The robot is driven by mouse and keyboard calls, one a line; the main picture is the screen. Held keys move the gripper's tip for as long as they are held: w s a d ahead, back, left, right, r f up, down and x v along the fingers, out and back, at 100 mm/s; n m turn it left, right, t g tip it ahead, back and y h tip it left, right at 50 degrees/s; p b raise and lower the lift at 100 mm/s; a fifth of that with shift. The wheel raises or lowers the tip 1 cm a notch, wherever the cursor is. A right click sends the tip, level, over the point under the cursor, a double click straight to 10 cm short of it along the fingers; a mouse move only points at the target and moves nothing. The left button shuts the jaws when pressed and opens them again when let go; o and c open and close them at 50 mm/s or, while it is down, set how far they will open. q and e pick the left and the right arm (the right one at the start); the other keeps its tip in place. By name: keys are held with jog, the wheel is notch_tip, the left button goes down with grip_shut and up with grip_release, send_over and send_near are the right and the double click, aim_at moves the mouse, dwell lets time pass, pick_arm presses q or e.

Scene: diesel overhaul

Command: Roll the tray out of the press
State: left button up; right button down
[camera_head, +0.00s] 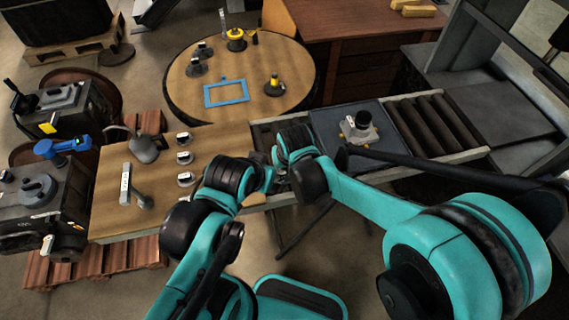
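The dark grey-blue tray (375,118) lies flat on the roller conveyor, with a light metal part with a dark cylindrical top (358,128) standing on it. To its right is a dark grey metal structure, apparently the press (470,75). My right arm crosses in front of the conveyor, and its gripper (279,158) is at the tray's left side. My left gripper (270,180) is just below it, over the conveyor's near rail. The two overlap, and their fingertips are too small and covered to read. I cannot tell whether either touches the tray.
Bare rollers (435,118) lie right of the tray. A wooden bench (215,140) with several metal parts and tools adjoins the conveyor on the left. A round table (290,60) holding a blue frame (226,92) stands behind. Dark machines (40,200) stand at far left.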

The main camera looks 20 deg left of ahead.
pick_arm(q)
jog(key=shift+s+a, duration=0.1)
jog(key=shift+a, duration=0.05)
pick_arm(e)
jog(key=shift+s+a, duration=0.1)
jog(key=shift+a, duration=0.1)
jog(key=c, duration=1.6)
grip_release()
jog(key=shift+o, duration=1)
jog(key=shift+s+a, duration=0.15)
jog(key=shift+a, duration=0.05)
pick_arm(q)
jog(key=shift+s+a, duration=0.1)
jog(key=shift+a, duration=0.05)
pick_arm(e)
jog(key=shift+d, duration=0.1)
jog(key=shift+d+r, duration=0.1)
jog(key=shift+r, duration=0.15)
jog(key=v, duration=1.1)
jog(key=shift+s+r, duration=0.2)
